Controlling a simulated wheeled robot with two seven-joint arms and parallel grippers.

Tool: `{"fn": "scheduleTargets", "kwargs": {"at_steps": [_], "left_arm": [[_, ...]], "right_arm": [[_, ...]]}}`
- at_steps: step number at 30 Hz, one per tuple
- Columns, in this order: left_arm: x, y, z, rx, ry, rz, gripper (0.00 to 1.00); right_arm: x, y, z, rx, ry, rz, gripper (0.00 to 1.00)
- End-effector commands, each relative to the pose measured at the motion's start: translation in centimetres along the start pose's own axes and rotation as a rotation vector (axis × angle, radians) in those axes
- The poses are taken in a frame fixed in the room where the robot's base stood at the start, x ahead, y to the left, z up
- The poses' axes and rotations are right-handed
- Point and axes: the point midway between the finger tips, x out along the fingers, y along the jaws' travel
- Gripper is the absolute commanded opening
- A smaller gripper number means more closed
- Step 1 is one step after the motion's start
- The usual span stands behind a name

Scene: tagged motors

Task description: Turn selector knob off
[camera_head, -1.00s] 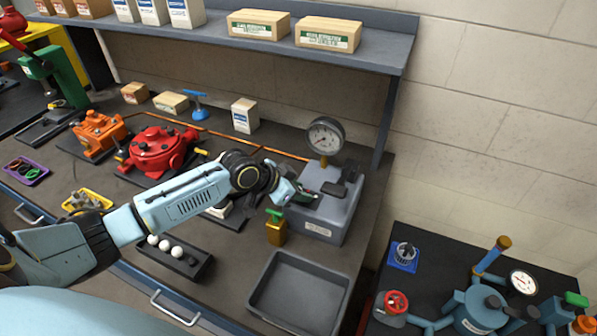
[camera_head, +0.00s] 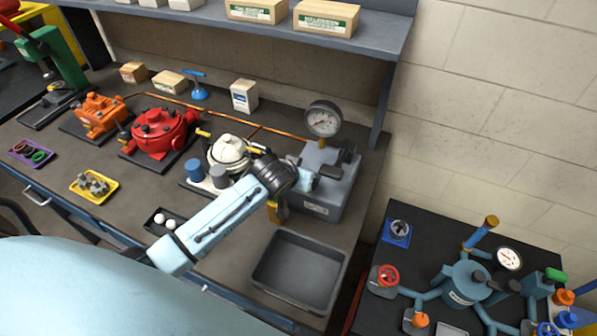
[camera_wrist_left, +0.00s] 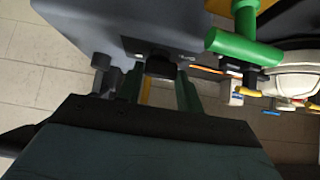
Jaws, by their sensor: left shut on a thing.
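A grey box (camera_head: 328,205) with a round dial gauge (camera_head: 323,119) stands at the right end of the bench. My left gripper (camera_head: 328,172) reaches the box's front side, just below a dark part on its top. In the left wrist view, the grey box (camera_wrist_left: 130,20) fills the upper left. A dark selector knob (camera_wrist_left: 160,66) on it sits between my left gripper's fingers (camera_wrist_left: 148,85), which are shut on it. The knob's pointing direction is hidden. In the head view my wrist and gripper cover the knob. My right gripper is not in view.
A brass valve with a green T-handle (camera_wrist_left: 240,42) stands close beside the gripper. An empty grey tray (camera_head: 299,271) lies in front of the box. A white pump (camera_head: 228,153) and a red pump (camera_head: 160,132) stand to the left. A shelf (camera_head: 375,45) hangs above.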

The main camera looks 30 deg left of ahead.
Motion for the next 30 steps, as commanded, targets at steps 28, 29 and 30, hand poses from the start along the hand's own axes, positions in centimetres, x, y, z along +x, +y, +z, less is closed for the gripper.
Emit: {"fn": "scheduleTargets", "kwargs": {"at_steps": [28, 29, 30], "left_arm": [[-0.08, 0.0, -0.02, -0.007, 0.0, -0.008, 0.58], [-0.16, 0.01, -0.01, -0.007, 0.0, -0.008, 0.58], [-0.33, 0.02, -0.01, -0.007, 0.0, -0.008, 0.58]], "right_arm": [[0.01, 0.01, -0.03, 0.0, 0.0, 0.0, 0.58], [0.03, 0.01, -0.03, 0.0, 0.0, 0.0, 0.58], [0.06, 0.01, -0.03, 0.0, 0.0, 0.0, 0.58]]}}
